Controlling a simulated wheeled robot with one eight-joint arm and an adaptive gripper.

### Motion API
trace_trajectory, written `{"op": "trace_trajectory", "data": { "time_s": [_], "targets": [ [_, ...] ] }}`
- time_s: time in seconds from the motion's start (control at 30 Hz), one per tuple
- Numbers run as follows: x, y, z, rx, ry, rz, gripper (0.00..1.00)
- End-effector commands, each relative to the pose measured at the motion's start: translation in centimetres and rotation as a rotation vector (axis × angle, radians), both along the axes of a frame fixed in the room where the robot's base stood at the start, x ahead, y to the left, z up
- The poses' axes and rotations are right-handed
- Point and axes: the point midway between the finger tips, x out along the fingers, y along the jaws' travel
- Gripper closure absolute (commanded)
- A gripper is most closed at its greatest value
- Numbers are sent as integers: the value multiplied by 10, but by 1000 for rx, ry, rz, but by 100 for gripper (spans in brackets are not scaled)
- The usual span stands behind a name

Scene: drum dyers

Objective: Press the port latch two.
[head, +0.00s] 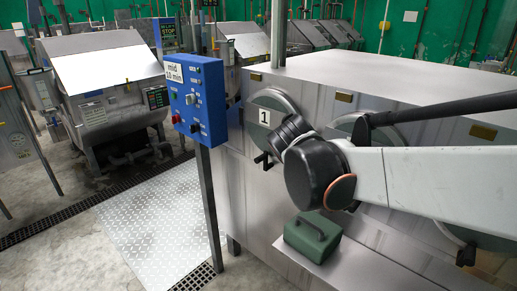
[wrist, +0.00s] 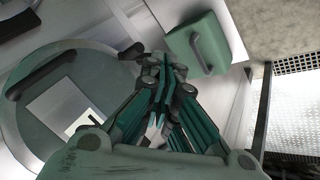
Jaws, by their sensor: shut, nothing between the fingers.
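In the head view, a round port door (head: 270,112) with a white "1" plate is on the front of the steel drum machine. A dark latch (head: 262,158) shows at its lower edge. A second round port (head: 352,124) to its right is mostly hidden by my arm, and its latch is hidden. In the wrist view, a round port door (wrist: 105,82) with a dark handle (wrist: 40,74) and a partly covered number plate lies left of my gripper (wrist: 162,72). I cannot read its number surely. My gripper is shut and empty; I cannot tell if it touches anything.
A green box with a handle (head: 312,236) sits on the ledge below the ports; it also shows in the wrist view (wrist: 200,46). A blue control panel (head: 197,98) stands on a post at the machine's left. The patterned floor plate (head: 160,215) is clear.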

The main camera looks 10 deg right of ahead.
Motion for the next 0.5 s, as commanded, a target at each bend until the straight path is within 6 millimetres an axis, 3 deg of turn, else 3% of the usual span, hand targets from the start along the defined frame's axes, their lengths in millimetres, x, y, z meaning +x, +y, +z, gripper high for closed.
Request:
{"op": "trace_trajectory", "data": {
  "time_s": [0.03, 0.2, 0.5],
  "targets": [
    [16, -1, 4, -40, 6, -30, 100],
    [53, -6, 10, -190, 3, -154, 100],
    [96, 1, 9, -400, -56, -326, 100]
  ]
}}
